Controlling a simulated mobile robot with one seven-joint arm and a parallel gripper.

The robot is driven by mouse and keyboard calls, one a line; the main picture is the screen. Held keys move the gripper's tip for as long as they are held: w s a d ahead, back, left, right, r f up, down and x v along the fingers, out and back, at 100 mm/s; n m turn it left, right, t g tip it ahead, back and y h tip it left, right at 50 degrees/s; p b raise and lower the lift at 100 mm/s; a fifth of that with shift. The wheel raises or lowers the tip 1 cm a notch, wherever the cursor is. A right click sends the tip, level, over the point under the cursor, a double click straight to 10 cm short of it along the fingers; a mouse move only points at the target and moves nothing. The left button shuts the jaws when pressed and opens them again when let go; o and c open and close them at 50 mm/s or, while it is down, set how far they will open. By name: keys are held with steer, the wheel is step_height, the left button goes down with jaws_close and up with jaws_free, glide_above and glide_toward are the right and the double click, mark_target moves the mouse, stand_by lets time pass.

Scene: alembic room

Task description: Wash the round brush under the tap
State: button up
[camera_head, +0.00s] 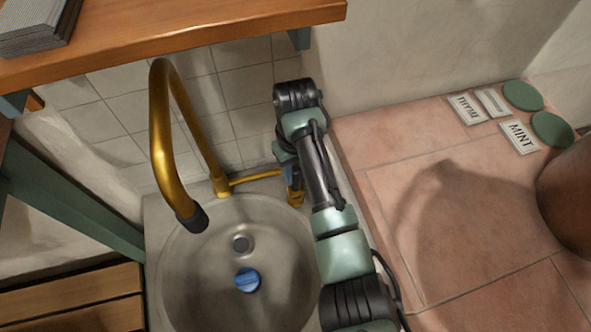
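A small round blue object (248,280), which looks like the round brush, lies in the bottom of the grey basin (177,285). A brass tap (160,125) arches over the basin, its dark nozzle above the left side. No water shows below the nozzle. A thin brass lever (255,177) reaches right from the tap's base. My gripper (295,197) points down at the basin's back right rim, by the lever's end. It is small and partly hidden by my arm; whether it is open or touches the lever is unclear.
A round drain (240,243) sits behind the blue object. A wooden shelf (170,28) overhangs the back left. Right of my arm, a pink tiled surface (440,215) bears green discs (522,95), labels (520,137) and a large brown rounded thing (568,195). A slatted wooden surface (75,300) is lower left.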

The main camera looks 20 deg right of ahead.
jaws_close()
stand_by(1.0)
